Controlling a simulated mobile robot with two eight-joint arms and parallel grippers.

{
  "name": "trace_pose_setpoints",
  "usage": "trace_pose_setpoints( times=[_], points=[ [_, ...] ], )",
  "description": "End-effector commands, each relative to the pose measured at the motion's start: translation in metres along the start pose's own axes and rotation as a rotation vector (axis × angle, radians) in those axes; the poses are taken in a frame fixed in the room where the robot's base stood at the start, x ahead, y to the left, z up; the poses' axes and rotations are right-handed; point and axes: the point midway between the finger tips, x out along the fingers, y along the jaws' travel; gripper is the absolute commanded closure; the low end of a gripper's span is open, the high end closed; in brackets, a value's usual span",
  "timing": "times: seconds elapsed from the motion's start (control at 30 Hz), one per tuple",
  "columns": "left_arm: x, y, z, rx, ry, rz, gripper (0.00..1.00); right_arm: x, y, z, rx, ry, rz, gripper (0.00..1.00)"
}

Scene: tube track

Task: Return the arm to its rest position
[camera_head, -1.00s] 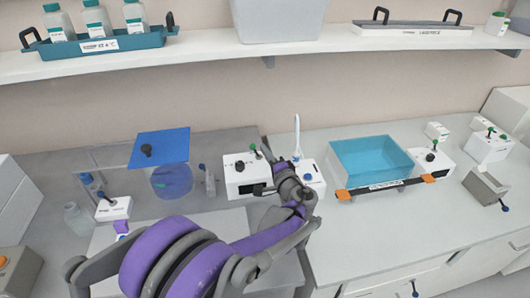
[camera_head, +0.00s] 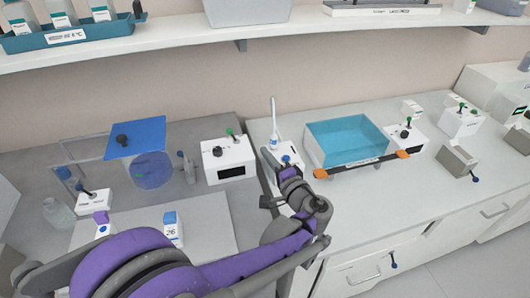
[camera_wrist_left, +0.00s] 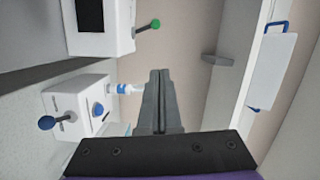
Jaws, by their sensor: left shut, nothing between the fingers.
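My left arm comes in from the lower left, and its gripper (camera_head: 270,163) is over the front of the bench near the gap between the two worktops. In the left wrist view the two fingers (camera_wrist_left: 160,75) lie together, shut and empty. A white box with a blue knob (camera_head: 285,158) is behind the gripper, partly hidden by it. The left wrist view shows a white box with a blue knob and a blue-ended lever (camera_wrist_left: 75,110) left of the fingers. My right gripper is not in view.
A white box with a dark display (camera_head: 228,160) stands left of the gripper. A blue water bath (camera_head: 347,140) is to the right. A blue-lidded vessel (camera_head: 135,138) stands further left. A shelf (camera_head: 180,47) runs along the back wall. The front right worktop is mostly clear.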

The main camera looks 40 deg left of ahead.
Motion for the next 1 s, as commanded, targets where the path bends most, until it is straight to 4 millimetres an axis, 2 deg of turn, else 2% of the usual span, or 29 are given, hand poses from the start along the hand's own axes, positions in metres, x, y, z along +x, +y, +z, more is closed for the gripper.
trace_pose_setpoints(
  times=[0.43,0.53,0.63,0.77,0.9,1.0],
  points=[
    [0.0,0.0,0.001,-0.001,-0.002,0.007,1.0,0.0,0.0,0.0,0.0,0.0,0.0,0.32],
    [-0.002,0.003,0.011,-0.013,-0.014,0.067,1.0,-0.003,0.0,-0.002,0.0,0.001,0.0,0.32],
    [-0.011,0.011,0.034,-0.046,-0.043,0.211,1.0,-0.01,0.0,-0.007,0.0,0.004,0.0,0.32],
    [-0.041,0.032,0.071,-0.125,-0.078,0.486,1.0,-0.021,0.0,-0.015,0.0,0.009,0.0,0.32],
    [-0.094,0.054,0.1,-0.243,-0.098,0.792,1.0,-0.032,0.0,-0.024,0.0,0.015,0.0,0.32],
    [-0.136,0.065,0.112,-0.344,-0.099,0.99,1.0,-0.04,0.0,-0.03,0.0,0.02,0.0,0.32]
  ],
)
